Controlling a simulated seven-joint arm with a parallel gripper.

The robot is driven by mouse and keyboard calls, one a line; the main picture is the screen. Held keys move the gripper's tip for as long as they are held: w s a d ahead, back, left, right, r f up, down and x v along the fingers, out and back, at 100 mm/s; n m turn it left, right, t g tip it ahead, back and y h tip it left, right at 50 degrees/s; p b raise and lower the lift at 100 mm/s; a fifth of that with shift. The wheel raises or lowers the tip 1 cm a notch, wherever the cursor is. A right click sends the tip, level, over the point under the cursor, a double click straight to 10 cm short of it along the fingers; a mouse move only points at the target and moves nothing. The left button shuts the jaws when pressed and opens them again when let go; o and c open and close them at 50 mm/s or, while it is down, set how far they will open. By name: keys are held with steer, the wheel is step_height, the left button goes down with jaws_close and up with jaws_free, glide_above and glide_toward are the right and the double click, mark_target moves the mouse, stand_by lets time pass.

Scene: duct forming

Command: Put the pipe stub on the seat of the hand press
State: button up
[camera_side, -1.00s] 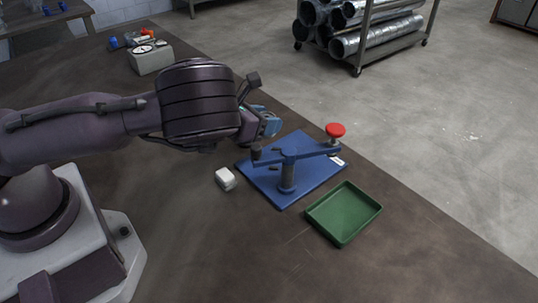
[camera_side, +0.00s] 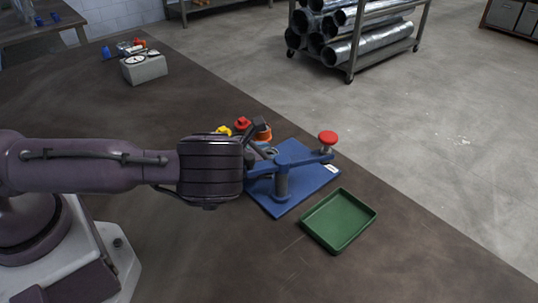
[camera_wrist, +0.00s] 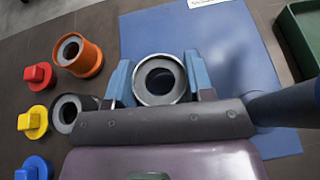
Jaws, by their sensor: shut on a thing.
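The pipe stub (camera_wrist: 160,98), a short grey ring seen from above in the wrist view, is between the blue fingers of my gripper (camera_wrist: 160,80), which are shut on it. Stub and fingers are over the left part of the blue base plate of the hand press (camera_side: 294,196). I cannot tell whether the stub touches anything below. The seat is not clearly visible. In the side view my wrist hides most of the gripper and the stub. The press has a blue lever with a red knob (camera_side: 327,138).
A green tray (camera_side: 338,220) lies right of the press. In the wrist view, an orange cup (camera_wrist: 82,57), another grey ring (camera_wrist: 68,110) and red (camera_wrist: 38,76), yellow (camera_wrist: 33,122) and blue (camera_wrist: 34,168) knobbed pieces stand left of the gripper. A grey box (camera_side: 144,68) is further back.

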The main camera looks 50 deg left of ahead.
steer(key=shift+f, duration=0.15)
steer(key=o, duration=0.9)
steer(key=shift+o, duration=0.2)
